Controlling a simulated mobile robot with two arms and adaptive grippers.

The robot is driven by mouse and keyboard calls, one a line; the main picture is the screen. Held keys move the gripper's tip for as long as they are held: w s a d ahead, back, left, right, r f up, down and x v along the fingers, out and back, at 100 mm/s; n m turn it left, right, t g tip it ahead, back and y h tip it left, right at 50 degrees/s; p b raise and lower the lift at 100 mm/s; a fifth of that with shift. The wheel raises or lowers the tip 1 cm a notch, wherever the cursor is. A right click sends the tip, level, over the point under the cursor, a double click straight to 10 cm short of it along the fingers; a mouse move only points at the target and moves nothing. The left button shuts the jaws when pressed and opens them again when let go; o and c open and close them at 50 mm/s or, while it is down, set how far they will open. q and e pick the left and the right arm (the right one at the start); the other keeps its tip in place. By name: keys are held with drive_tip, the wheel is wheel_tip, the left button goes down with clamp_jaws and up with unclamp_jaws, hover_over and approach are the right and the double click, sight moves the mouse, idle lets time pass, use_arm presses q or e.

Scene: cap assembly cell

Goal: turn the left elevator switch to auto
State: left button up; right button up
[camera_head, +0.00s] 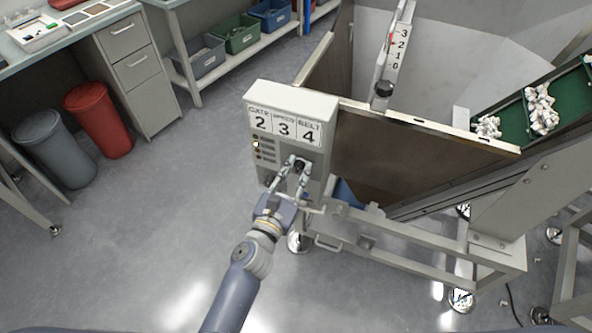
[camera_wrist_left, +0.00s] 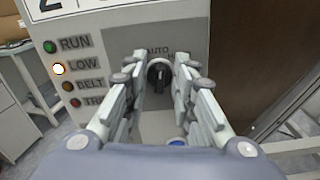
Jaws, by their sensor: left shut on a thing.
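The elevator control box (camera_head: 285,115) is a light grey case with a panel reading "GATE 2", "3" and "BELT 4". Its black rotary switch (camera_wrist_left: 159,76) sits below an "AUTO" label, with a second label partly hidden by a finger. The knob's pointer looks roughly upright. My left gripper (camera_head: 298,166) is at the lower front of the box, its fingers on both sides of the knob and shut on it. The left wrist view also shows the two fingers (camera_wrist_left: 160,84) flanking the knob. My right gripper is not in view.
Indicator lamps marked RUN, LOW, BELT and a partly hidden one line the panel's left side; the LOW lamp (camera_wrist_left: 58,69) glows whitish. A hopper (camera_head: 400,150) stands right of the box, with a green conveyor (camera_head: 510,112) beyond. Bins (camera_head: 100,120) stand left; open floor lies between.

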use_arm(q)
drive_tip(key=shift+r+n, duration=0.1)
drive_tip(key=shift+n, duration=0.7)
drive_tip(key=shift+w, duration=0.1)
drive_tip(key=o, duration=1)
drive_tip(key=v, duration=1.2)
